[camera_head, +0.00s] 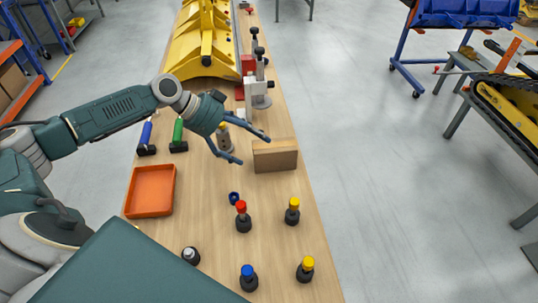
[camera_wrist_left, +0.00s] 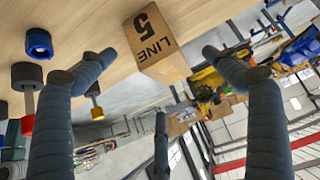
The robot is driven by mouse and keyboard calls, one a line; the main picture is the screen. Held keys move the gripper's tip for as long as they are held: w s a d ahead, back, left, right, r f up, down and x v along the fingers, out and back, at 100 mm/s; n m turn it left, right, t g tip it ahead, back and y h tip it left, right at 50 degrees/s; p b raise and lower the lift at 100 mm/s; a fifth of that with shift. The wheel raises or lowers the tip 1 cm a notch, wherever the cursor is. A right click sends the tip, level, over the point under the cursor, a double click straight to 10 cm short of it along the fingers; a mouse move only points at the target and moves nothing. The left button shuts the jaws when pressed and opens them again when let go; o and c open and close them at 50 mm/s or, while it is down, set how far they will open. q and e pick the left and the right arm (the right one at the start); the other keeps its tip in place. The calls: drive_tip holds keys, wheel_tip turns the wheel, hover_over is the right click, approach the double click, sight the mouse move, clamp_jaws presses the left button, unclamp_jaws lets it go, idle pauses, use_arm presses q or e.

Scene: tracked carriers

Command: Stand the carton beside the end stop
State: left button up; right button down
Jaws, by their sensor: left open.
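The carton (camera_head: 276,157) is a brown box on the wooden bench, wider than it is tall, near the right edge. In the left wrist view the carton (camera_wrist_left: 158,42) shows a face marked "LINE 5". My left gripper (camera_head: 254,150) is open, with its fingers just left of the carton in the head view. In the left wrist view the carton appears between the spread fingertips (camera_wrist_left: 157,53); I cannot tell whether they touch it. A grey and white fixture with red blocks (camera_head: 256,90) stands farther back; I cannot tell whether it is the end stop. My right gripper is not in view.
An orange tray (camera_head: 151,191) lies at the bench's left. Several dark knobs with coloured tops, including a red one (camera_head: 242,216), stand in front of the carton. Blue (camera_head: 146,138) and green (camera_head: 178,135) handled items stand under my left arm.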

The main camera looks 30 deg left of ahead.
sight(270, 148)
use_arm(q)
drive_tip(key=x, duration=0.3)
drive_tip(key=p+x, duration=0.1)
drive_tip(key=shift+w+d+r, duration=0.1)
drive_tip(key=shift+d+r, duration=0.1)
drive_tip(key=shift+d, duration=0.25)
drive_tip(key=shift+w+d+p, duration=0.15)
drive_tip(key=shift+d+p, duration=0.15)
drive_tip(key=shift+p, duration=0.15)
drive_tip(key=shift+p+x, duration=0.95)
drive_tip(key=shift+x, duration=1.35)
drive_tip(key=c, duration=1.7)
drive_tip(key=shift+w+r, duration=0.1)
drive_tip(key=shift+r, duration=0.05)
drive_tip(key=c, duration=0.3)
drive_tip(key=shift+r, duration=0.1)
